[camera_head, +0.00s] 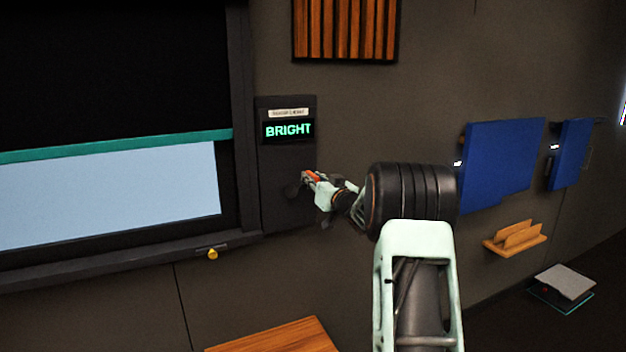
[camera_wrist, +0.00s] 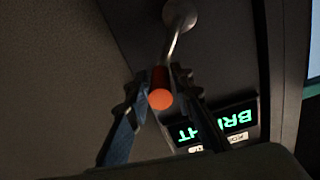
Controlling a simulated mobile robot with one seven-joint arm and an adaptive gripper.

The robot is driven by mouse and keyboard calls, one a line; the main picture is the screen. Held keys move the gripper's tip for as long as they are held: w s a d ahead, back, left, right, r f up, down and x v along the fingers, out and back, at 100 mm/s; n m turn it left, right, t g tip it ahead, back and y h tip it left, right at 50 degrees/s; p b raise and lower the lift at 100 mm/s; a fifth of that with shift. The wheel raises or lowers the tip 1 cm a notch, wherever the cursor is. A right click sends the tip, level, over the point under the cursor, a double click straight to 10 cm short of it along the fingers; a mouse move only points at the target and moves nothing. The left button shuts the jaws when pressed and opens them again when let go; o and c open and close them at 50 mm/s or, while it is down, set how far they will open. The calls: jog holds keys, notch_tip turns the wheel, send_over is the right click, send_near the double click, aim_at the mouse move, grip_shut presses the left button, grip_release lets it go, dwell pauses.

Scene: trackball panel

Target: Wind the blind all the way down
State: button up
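The black blind (camera_head: 110,70) covers the upper part of the window, and its teal bottom bar (camera_head: 115,145) hangs partway down. Below it a pale blue pane (camera_head: 110,195) is uncovered. A dark control panel (camera_head: 285,155) right of the window has a display (camera_head: 289,130) reading "BRIGHT". A crank with a metal arm (camera_wrist: 178,32) and an orange-red knob (camera_wrist: 161,99) sticks out of the panel. My gripper (camera_head: 311,179) is at the crank. In the wrist view its fingertips (camera_wrist: 169,82) close on both sides of the knob. The crank's hub is partly hidden in the head view.
A wooden slatted panel (camera_head: 346,30) hangs above. Blue panels (camera_head: 502,160) and a wooden holder (camera_head: 516,238) are on the wall to the right. A wooden surface (camera_head: 275,338) is below.

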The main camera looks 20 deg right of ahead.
grip_shut()
jog(key=shift+d, duration=0.1)
notch_tip(320, 180, down, 8)
jog(key=d+r+m+p, duration=0.15)
jog(key=m+p, duration=0.25)
jog(key=m, duration=0.9)
jog(key=a+f+m+b, duration=0.4)
jog(key=a+f+m, duration=0.1)
jog(key=m, duration=0.8)
jog(key=shift+a+f+b, duration=0.15)
jog(key=shift+f+b, duration=0.15)
jog(key=shift+f, duration=0.45)
